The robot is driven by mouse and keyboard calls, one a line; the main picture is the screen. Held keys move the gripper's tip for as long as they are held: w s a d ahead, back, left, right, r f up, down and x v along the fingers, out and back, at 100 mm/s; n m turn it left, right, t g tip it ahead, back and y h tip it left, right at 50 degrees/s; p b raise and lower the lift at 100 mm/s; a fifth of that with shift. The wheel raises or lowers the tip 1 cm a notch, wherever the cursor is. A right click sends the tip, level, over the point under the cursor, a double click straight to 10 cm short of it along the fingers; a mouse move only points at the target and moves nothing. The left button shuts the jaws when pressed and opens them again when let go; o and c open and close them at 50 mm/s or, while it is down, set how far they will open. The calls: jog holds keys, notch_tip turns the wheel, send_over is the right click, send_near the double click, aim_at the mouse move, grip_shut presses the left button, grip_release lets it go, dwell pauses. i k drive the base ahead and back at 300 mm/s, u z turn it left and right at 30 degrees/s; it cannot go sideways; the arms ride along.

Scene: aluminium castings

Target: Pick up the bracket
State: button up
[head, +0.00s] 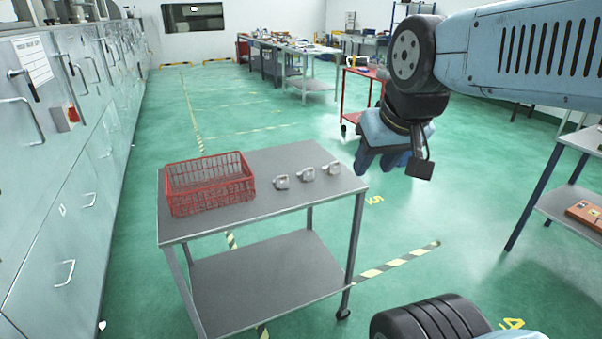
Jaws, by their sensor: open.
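Three small light-grey aluminium castings sit in a row on the right half of a grey trolley's top (268,208). They are the left casting (282,182), the middle casting (307,174) and the right casting (331,169). They look alike, and I cannot tell from here which is the bracket. My gripper (382,160) hangs in the air to the right of the trolley top, apart from the castings. Its blue fingers point down and hold nothing that I can see. The gap between the fingers is hard to make out at this angle.
A red wire basket (209,182) stands on the trolley's left half. Grey cabinets (50,170) line the left side. A red trolley (362,95) stands behind my arm, and a workbench (572,150) is at the right. Green floor is open around the trolley.

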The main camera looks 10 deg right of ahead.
aim_at(304, 176)
jog(key=u, duration=0.15)
jog(key=k, duration=0.5)
jog(key=u, duration=0.6)
jog(key=i, duration=0.8)
jog(key=u, duration=0.05)
